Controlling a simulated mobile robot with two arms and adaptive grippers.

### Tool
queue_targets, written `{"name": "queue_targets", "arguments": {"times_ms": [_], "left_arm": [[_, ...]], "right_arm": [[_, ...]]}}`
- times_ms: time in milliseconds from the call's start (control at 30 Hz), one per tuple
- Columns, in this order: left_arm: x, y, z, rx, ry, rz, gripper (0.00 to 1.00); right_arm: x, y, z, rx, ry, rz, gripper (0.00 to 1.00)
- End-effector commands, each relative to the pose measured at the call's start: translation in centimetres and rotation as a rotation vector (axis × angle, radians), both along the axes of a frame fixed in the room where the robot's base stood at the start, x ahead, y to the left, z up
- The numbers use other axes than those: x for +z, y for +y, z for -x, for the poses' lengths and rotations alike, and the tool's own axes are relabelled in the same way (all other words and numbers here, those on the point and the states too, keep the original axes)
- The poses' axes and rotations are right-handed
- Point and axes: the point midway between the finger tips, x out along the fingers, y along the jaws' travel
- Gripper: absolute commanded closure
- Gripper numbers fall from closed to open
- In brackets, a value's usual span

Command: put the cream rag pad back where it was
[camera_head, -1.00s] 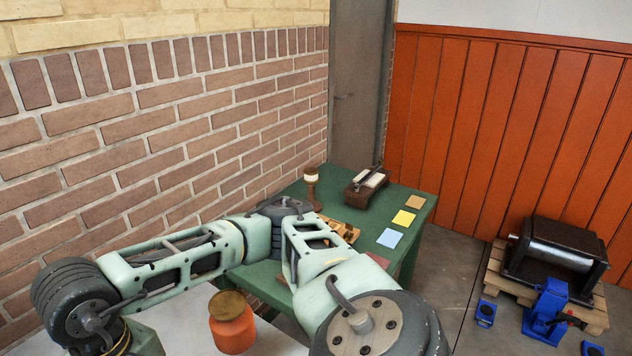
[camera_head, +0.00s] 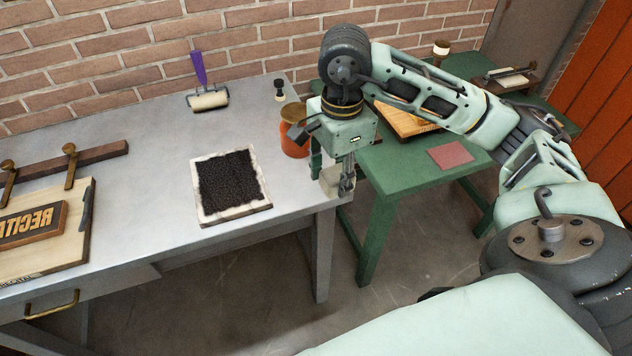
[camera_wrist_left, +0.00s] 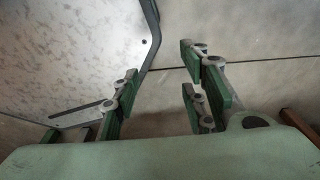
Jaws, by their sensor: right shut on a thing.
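The cream rag pad (camera_head: 329,182) is a small pale block in the head view, at the right front corner of the grey metal table (camera_head: 285,225). My right gripper (camera_head: 343,185) points down and is shut on the pad. I cannot tell whether the pad touches the tabletop. My left gripper (camera_wrist_left: 160,98) shows only in the left wrist view; its fingers are wide apart with nothing between them, and a pale tabletop corner and the floor lie beyond.
An orange jar (camera_head: 294,138) stands just behind my right gripper. A black ink slab (camera_head: 230,185) with a pale rim lies left of it. The green table (camera_head: 400,165) bears a red square (camera_head: 451,155). Bare grey tabletop surrounds the slab.

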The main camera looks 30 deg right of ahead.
Motion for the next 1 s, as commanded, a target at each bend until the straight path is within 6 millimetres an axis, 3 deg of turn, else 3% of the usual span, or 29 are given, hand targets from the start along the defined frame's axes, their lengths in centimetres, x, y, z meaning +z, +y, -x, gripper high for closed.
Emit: {"name": "queue_targets", "arguments": {"times_ms": [167,467,700,1000], "left_arm": [[0.1,0.4,0.1,0.002,0.004,-0.005,0.6],[1.7,0.5,3.3,0.002,0.049,-0.009,0.6],[2.5,0.4,2.5,-0.002,0.039,-0.007,0.6],[3.3,0.0,1.1,-0.002,0.018,-0.002,0.6]], "right_arm": [[-0.4,-0.8,-0.7,-0.1,0.004,0.001,0.85],[-3.9,-1.8,-6.8,-0.103,0.005,-0.001,0.85],[-6.3,-2.5,-10.6,-0.101,0.002,0.001,0.85],[-8.0,-2.7,-11.5,-0.097,0.004,0.002,0.85]]}}
